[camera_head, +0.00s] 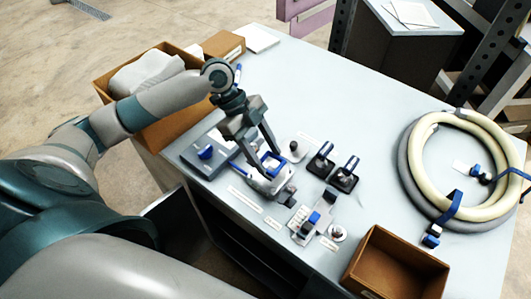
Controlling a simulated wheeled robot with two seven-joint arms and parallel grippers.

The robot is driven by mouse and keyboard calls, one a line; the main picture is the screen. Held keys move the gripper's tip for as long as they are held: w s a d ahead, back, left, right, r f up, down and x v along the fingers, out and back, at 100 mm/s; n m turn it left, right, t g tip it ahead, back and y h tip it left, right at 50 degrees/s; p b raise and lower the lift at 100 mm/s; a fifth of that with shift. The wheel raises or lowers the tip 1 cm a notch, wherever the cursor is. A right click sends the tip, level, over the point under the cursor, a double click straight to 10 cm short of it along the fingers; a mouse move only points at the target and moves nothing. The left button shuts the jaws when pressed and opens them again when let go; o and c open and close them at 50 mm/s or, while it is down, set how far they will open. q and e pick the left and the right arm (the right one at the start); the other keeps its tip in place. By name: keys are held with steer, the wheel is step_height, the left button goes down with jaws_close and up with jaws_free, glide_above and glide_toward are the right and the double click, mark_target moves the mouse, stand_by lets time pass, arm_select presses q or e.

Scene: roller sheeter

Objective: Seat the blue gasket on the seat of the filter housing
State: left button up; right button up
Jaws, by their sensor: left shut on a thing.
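My left gripper (264,158) reaches down from the left and is shut on the blue gasket (272,162), a small squarish ring. The gasket is at the top of the pale filter housing (266,187), which stands near the front edge of the table. From this angle I cannot tell whether the gasket rests on the seat or is just above it. The fingers hide part of the gasket and the seat. My right gripper is not in view.
Two black blocks with blue-topped levers (343,178) stand right of the housing. A small fixture with a blue part (314,217) is in front. An empty brown box (395,266) and coiled hoses (406,170) lie right. A cardboard box (168,132) is left.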

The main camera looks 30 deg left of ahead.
mark_target(263, 157)
arm_select(q)
steer(key=shift+f, duration=0.95)
steer(key=shift+m, duration=0.3)
steer(key=shift+w, duration=0.1)
stand_by(0.6)
steer(key=shift+f, duration=1)
stand_by(1.3)
steer(key=o, duration=1.5)
steer(key=shift+r, duration=0.1)
